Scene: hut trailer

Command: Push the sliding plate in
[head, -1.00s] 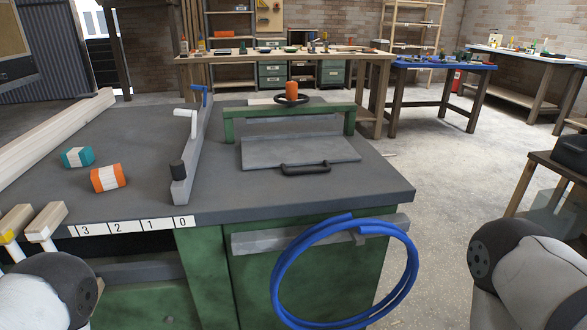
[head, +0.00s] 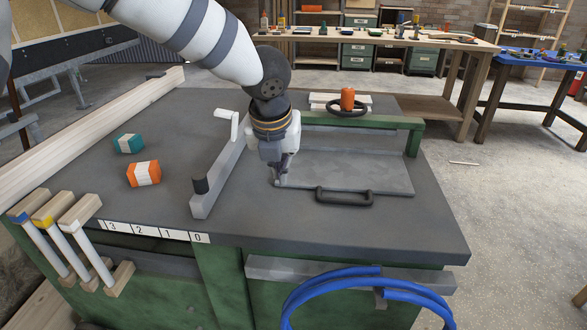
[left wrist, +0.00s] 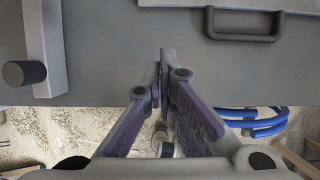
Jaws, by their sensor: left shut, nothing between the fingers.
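The sliding plate (head: 385,172) is a flat grey sheet on the dark bench top (head: 310,222). Its black handle (head: 344,197) is at the near edge, and a green frame (head: 401,122) spans its far side. My left gripper (head: 281,183) points down at the plate's near left corner, left of the handle; whether it touches is unclear. In the left wrist view its fingers (left wrist: 161,62) are shut and empty, with the plate (left wrist: 168,15) and handle (left wrist: 243,22) beyond the tips. My right gripper is not in view.
A grey rail (head: 218,176) with a white crank lies left of the plate. Teal (head: 128,143) and orange (head: 143,173) blocks sit further left. A coiled blue hose (head: 365,285) hangs at the front. The bench top before the plate is clear.

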